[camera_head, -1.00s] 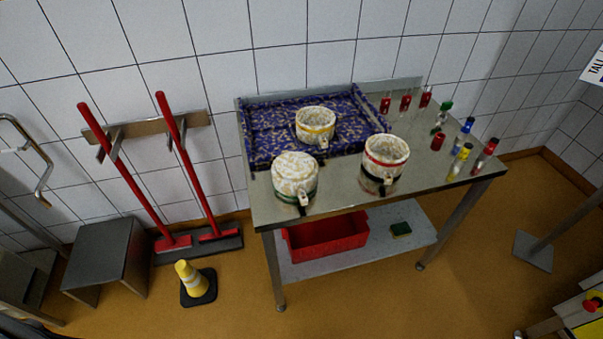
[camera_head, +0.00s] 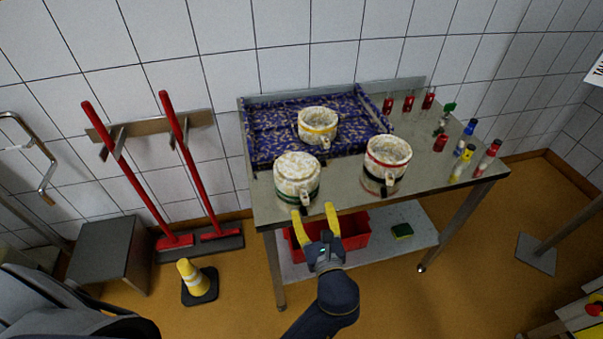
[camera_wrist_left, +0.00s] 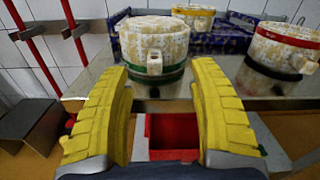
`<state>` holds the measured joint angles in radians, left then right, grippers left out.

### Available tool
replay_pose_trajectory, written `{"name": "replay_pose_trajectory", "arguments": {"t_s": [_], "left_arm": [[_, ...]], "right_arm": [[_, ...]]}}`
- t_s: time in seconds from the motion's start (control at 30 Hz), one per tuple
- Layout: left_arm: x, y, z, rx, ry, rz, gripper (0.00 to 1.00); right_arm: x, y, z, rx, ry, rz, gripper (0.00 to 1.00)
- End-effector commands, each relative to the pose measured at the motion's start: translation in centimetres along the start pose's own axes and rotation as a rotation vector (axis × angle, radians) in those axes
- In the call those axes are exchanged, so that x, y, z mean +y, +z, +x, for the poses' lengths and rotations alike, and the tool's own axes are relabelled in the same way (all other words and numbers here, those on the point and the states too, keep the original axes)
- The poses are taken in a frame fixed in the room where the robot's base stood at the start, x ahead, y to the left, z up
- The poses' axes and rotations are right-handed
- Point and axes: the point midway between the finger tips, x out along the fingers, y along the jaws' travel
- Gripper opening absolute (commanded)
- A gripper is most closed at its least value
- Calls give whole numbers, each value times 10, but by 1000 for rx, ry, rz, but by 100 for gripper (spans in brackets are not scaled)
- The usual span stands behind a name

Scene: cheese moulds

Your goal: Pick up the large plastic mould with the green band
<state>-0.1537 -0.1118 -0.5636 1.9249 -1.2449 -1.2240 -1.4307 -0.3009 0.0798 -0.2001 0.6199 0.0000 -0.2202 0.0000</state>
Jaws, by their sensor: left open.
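The large mould with the green band (camera_head: 297,177) stands upright at the front left of the steel table, speckled white and tan, with a small handle facing the front. It also shows in the left wrist view (camera_wrist_left: 152,46), straight ahead beyond the fingers. My left gripper (camera_head: 316,210) is open and empty, just in front of the table's front edge, close to this mould and apart from it. Its yellow fingers (camera_wrist_left: 155,105) show wide apart in the left wrist view. My right gripper is not in view.
A red-banded mould (camera_head: 388,152) stands to the right, and a yellow-banded mould (camera_head: 318,119) sits on the blue patterned tray (camera_head: 262,147) behind. Several small bottles (camera_head: 441,143) stand at the table's right. A red bin (camera_head: 354,231) is on the lower shelf.

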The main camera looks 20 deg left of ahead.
Motion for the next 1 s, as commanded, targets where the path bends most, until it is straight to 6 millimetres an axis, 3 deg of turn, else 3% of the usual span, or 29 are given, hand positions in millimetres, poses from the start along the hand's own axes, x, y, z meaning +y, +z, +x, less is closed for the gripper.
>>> {"name": "replay_pose_trajectory", "arguments": {"t_s": [0.13, 0.37, 0.73, 1.0], "left_arm": [[6, 1, 0, -8, 28, 103, 61], [6, 1, 14, -7, 27, 132, 61], [7, 1, 60, -6, 26, 130, 61], [8, 1, 75, -4, 25, 129, 61]], "right_arm": [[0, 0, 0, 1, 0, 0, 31], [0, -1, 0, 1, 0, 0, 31], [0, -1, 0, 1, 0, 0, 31], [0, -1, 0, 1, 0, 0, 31]]}}
